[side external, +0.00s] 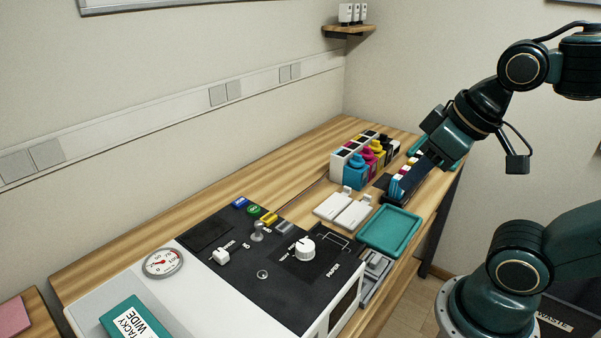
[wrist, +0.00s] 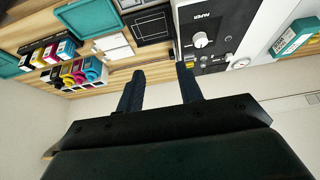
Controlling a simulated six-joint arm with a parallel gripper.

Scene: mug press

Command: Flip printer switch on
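The printer (side external: 205,318) is a white machine with a black top panel at the front of the bench. Its panel carries a small grey toggle lever (side external: 258,232), a white slider-like control (side external: 222,255) and a white round knob (side external: 305,247). The small labels are too blurred to tell which control is the power switch or its setting. The printer also shows at the top right of the wrist view (wrist: 222,22), with the knob (wrist: 201,40). My gripper (wrist: 160,70) is open and empty, apart from the printer. In the side view my gripper (side external: 408,178) is above the bench's far right part.
A gauge (side external: 163,263) and a teal box (side external: 133,318) are on the printer's left part.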

